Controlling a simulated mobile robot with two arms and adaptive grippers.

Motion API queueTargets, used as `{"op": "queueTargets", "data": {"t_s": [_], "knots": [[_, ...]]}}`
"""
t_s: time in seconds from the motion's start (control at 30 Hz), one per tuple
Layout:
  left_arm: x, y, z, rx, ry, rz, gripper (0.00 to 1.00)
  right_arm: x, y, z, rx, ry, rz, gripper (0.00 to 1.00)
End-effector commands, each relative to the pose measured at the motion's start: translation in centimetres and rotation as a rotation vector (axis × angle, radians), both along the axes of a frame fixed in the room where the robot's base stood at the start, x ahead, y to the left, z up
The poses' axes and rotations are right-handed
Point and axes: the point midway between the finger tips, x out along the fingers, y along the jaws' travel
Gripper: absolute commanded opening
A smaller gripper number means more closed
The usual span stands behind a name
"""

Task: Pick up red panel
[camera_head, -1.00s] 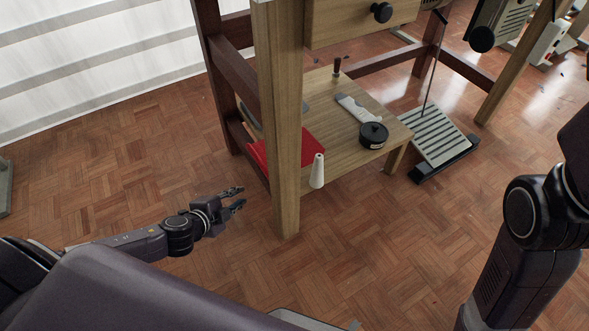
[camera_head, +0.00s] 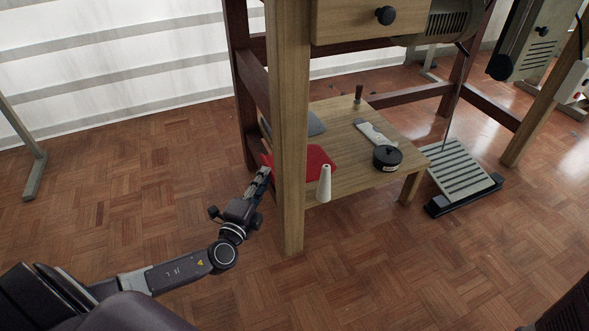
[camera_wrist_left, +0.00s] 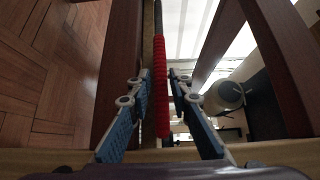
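The red panel (camera_head: 318,160) lies on the low wooden shelf (camera_head: 358,178), partly hidden behind the front table leg. Its left edge shows beside the leg, by my left gripper (camera_head: 265,174). In the left wrist view the red panel (camera_wrist_left: 160,95) is seen edge-on, as a thin upright strip between the two blue-padded fingers of my left gripper (camera_wrist_left: 160,76). The fingers are apart, with a visible gap on each side of the panel. My right gripper is not in view.
The table leg (camera_head: 289,130) stands close to the right of my left gripper. A white cone (camera_head: 325,184), a black round tin (camera_head: 387,158), a white-handled tool (camera_head: 372,133) and a grey panel (camera_head: 312,122) are on the shelf. A ribbed pedal (camera_head: 458,170) stands at right.

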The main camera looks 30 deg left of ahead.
Motion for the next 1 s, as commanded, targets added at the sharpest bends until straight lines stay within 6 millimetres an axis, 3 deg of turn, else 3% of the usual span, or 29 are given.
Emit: {"op": "queueTargets", "data": {"t_s": [0.17,0.33,0.6,0.8,1.0], "knots": [[2.6,0.8,-0.3,0.001,-0.003,0.000,0.19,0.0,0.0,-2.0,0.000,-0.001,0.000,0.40],[4.3,1.0,-0.1,0.002,0.001,0.000,0.19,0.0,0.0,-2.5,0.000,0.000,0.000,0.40],[4.6,1.1,0.0,0.002,0.002,0.000,0.19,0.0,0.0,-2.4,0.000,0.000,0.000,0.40],[4.6,1.1,0.0,0.001,0.002,0.000,0.00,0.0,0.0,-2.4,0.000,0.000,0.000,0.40],[4.6,1.1,0.0,0.001,0.002,0.000,0.00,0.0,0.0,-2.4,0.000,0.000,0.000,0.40]]}}
